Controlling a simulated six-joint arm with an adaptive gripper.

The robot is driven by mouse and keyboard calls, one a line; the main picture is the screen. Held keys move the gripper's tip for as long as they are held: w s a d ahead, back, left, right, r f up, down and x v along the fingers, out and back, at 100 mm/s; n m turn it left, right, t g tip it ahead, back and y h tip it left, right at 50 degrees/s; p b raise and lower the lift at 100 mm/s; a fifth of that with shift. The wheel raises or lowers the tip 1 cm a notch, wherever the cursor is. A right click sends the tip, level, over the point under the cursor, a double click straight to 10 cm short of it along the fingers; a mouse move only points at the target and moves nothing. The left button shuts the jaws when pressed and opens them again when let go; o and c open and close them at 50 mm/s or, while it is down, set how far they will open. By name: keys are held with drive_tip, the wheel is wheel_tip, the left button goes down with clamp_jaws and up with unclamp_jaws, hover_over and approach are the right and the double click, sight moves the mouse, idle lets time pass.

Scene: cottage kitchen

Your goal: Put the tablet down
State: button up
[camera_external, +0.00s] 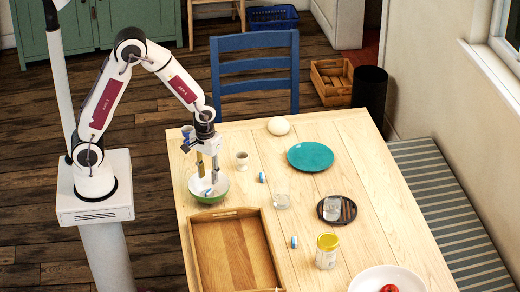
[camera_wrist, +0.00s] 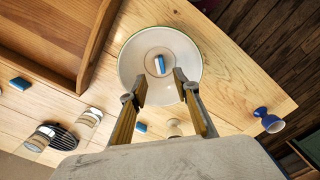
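A blue-and-white tablet (camera_wrist: 159,65) lies in a bowl with a green outside and pale inside (camera_external: 221,186); the bowl also shows in the wrist view (camera_wrist: 186,50). My gripper (camera_external: 208,180) points down over the bowl. In the wrist view my gripper (camera_wrist: 160,87) has its two fingers well apart, with the tablet beyond the gap and nothing between them. Two more blue-and-white tablets lie on the table, one right of the bowl (camera_external: 262,177) and one right of the tray (camera_external: 293,241).
A wooden tray (camera_external: 232,250) stands just in front of the bowl. A pale egg cup (camera_external: 241,158), a blue egg cup (camera_wrist: 268,121), a glass (camera_external: 281,202), a dark coaster (camera_external: 349,211) with another glass, a yellow-lidded jar (camera_external: 327,252) and a teal plate (camera_external: 310,156) stand around.

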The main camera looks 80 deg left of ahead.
wheel_tip(320, 180, up, 4)
drive_tip(key=shift+r, duration=0.15)
idle(0.3)
idle(0.8)
drive_tip(key=s+d+r+m+t, duration=0.1)
drive_tip(key=s+r+m+t, duration=0.4)
drive_tip(key=s+r, duration=1.2)
wheel_tip(320, 180, up, 3)
drive_tip(key=m, duration=0.4)
drive_tip(key=shift+s+f+t, duration=0.2)
drive_tip(key=shift+s+t, duration=0.1)
drive_tip(key=shift+s, duration=0.05)
